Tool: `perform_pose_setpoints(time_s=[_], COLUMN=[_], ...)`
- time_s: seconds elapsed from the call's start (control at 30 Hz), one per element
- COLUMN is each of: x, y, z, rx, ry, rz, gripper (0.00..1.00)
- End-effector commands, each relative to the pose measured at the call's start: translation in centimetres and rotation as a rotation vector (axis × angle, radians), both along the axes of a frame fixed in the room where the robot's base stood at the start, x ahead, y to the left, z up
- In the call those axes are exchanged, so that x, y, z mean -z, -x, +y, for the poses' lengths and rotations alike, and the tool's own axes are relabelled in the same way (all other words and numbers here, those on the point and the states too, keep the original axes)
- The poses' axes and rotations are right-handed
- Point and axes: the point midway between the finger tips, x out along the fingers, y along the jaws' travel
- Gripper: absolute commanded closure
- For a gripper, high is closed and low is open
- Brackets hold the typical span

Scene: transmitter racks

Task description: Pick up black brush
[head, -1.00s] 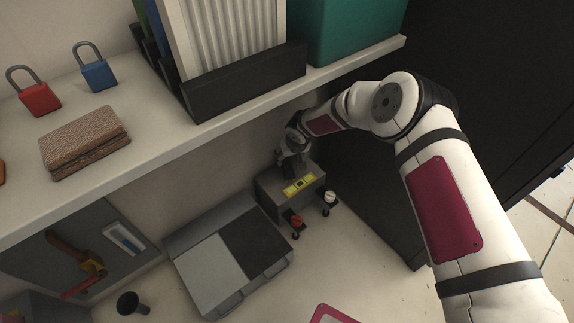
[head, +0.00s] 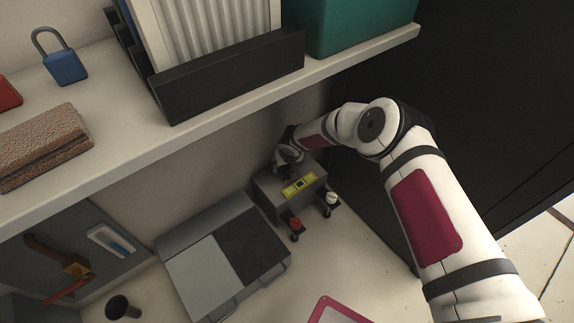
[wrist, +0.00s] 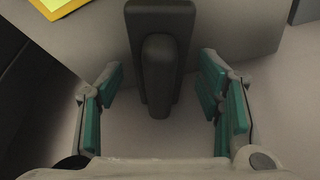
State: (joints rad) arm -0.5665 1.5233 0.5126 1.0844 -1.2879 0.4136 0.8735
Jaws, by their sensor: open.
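The black brush (wrist: 160,75) shows in the wrist view as a dark block with a rounded handle-like part. It lies between the two teal-padded fingers of my gripper (wrist: 162,98), which are spread, with a gap on each side of it. In the head view my gripper (head: 288,160) is at the top of the grey box (head: 272,194) with a yellow label, under the shelf. The brush is not clear in the head view, where my gripper and wrist cover that spot.
The shelf (head: 230,92) overhangs close to my arm, bearing a black file holder (head: 225,82), a teal bin (head: 350,22), a padlock (head: 62,62) and a brown block (head: 40,148). A grey case (head: 205,275) is left of the box. Red and white knobs (head: 295,224) stick out in front.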

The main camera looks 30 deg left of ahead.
Motion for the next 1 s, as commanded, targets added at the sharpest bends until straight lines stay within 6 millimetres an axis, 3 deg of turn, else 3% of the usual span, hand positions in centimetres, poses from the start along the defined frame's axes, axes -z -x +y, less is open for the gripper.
perform_pose_setpoints(time_s=[0.1,0.33,0.43,0.47,0.73,1.0], x=[0.0,0.0,-0.1,-0.1,-0.3,-1.9], y=[0.0,0.0,0.0,0.0,-0.1,-0.9], z=[0.0,0.0,0.0,0.0,0.0,-0.4], rx=[0.0,0.0,0.001,0.001,0.001,0.004], ry=[0.0,0.0,0.0,0.0,0.0,-0.002], rz=[0.0,0.0,0.0,0.0,0.0,-0.001], gripper=[0.4,0.92,0.93,0.98,0.98,0.98])
